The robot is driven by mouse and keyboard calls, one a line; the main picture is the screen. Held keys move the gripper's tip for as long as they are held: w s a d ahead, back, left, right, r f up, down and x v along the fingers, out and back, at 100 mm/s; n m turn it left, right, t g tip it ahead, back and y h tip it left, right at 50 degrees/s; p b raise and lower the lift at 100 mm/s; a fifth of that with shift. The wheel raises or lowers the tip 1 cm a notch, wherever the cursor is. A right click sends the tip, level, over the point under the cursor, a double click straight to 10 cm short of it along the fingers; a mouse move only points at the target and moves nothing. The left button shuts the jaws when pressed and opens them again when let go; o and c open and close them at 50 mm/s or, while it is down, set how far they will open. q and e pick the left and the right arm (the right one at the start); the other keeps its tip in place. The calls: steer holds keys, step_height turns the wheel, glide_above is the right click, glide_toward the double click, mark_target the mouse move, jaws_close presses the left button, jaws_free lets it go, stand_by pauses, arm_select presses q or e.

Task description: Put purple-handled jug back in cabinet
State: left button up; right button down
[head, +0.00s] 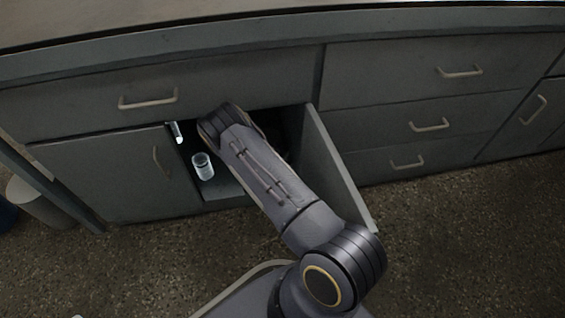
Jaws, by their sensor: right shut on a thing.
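My right arm (262,170) reaches from the bottom right into the open lower cabinet (226,189). Its far end bends at the cabinet opening, under the top drawer. My right gripper is past this bend, and its fingertips are hidden by the arm and the cabinet's dark inside. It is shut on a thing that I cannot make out. No purple handle shows. A clear cylindrical vessel (203,166) stands upright on the cabinet floor, left of my arm. A second pale, glassy vessel (177,132) shows in part farther back left. My left gripper is not in view.
The open cabinet door (338,172) juts out right of my arm. A closed door (118,177) lies left of the opening. Closed drawers (405,160) are at right, and a closed drawer (230,84) is above. A grey bin (40,205) stands at far left. The floor at right is clear.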

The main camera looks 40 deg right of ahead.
steer(key=f, duration=0.1)
steer(key=f+b, duration=0.1)
steer(key=f, duration=0.1)
steer(key=shift+d+f+b, duration=0.25)
steer(key=shift+f+b, duration=0.1)
steer(key=shift+w+r, duration=0.1)
steer(key=c, duration=1.9)
jaws_free()
steer(key=shift+f, duration=0.2)
steer(key=shift+c, duration=0.2)
steer(key=o, duration=0.5)
steer(key=shift+c, duration=0.2)
steer(key=shift+r, duration=0.1)
